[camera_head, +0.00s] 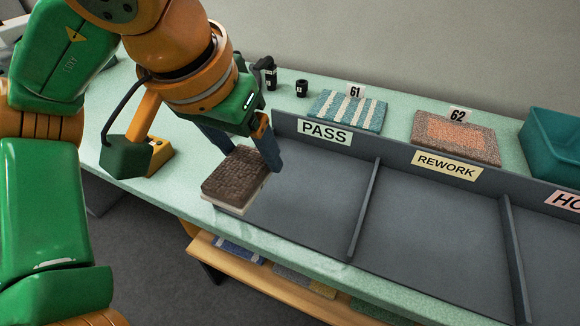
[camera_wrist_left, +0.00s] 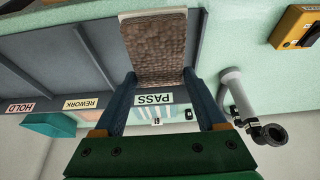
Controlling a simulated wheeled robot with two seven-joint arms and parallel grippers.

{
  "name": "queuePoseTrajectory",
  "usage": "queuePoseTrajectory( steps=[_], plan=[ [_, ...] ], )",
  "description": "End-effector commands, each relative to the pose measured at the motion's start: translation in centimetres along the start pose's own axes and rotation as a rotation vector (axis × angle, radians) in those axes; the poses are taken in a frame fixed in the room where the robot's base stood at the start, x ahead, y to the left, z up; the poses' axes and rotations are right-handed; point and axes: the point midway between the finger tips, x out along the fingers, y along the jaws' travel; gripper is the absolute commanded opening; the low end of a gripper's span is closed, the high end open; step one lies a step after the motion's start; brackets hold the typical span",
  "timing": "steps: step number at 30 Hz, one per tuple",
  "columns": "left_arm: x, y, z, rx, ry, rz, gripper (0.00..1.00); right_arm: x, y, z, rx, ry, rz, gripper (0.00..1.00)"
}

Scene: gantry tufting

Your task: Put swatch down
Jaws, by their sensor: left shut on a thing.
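A brown textured swatch (camera_head: 236,174) with a pale backing is in my left gripper (camera_head: 244,158), whose two blue-grey fingers are shut on its sides at one end. The swatch is at the left end of the PASS bay (camera_head: 305,200) of the grey sorting tray, close over its front left corner. I cannot tell whether it touches the bay floor. In the left wrist view the swatch (camera_wrist_left: 157,48) extends out beyond the fingertips (camera_wrist_left: 160,76). The PASS label (camera_wrist_left: 155,99) shows between the fingers. My right gripper is not in view.
The REWORK bay (camera_head: 430,230) is empty, with a divider (camera_head: 364,210) beside PASS. Behind the tray lie a striped swatch (camera_head: 348,110) tagged 61 and an orange-brown one (camera_head: 455,138) tagged 62. A teal bin (camera_head: 553,148) stands at right. A yellow device (camera_head: 158,153) sits left.

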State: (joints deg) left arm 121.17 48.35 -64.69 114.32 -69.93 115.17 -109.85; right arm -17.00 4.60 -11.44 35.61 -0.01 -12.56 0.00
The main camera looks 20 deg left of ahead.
Motion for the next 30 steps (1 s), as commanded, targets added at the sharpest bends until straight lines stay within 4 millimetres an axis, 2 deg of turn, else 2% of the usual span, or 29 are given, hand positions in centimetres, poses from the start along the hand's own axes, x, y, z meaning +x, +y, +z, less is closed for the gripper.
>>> queuePoseTrajectory(
  steps=[4, 8, 9, 12, 19, 24, 30],
  plan=[
    [3.8, 1.3, -2.9, 0.002, -0.013, 0.003, 0.21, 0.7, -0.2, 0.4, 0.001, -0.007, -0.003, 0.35],
    [6.7, 2.3, -6.2, -0.001, -0.009, -0.003, 0.21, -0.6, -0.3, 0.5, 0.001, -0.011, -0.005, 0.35],
    [8.3, 2.5, -6.4, -0.001, -0.01, -0.003, 0.21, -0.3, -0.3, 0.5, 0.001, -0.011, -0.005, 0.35],
    [10.9, 3.0, -7.1, 0.0, -0.007, -0.001, 0.21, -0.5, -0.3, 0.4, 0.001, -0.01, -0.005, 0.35],
    [13.8, 3.5, -8.0, 0.0, -0.004, -0.002, 0.21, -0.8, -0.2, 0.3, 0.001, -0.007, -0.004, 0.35],
    [16.7, 3.5, -6.8, 0.0, -0.002, -0.001, 0.21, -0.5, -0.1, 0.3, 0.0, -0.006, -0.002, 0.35],
    [16.7, 3.5, -6.8, -0.001, 0.0, 0.0, 0.21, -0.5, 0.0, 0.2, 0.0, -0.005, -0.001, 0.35]
  ],
)
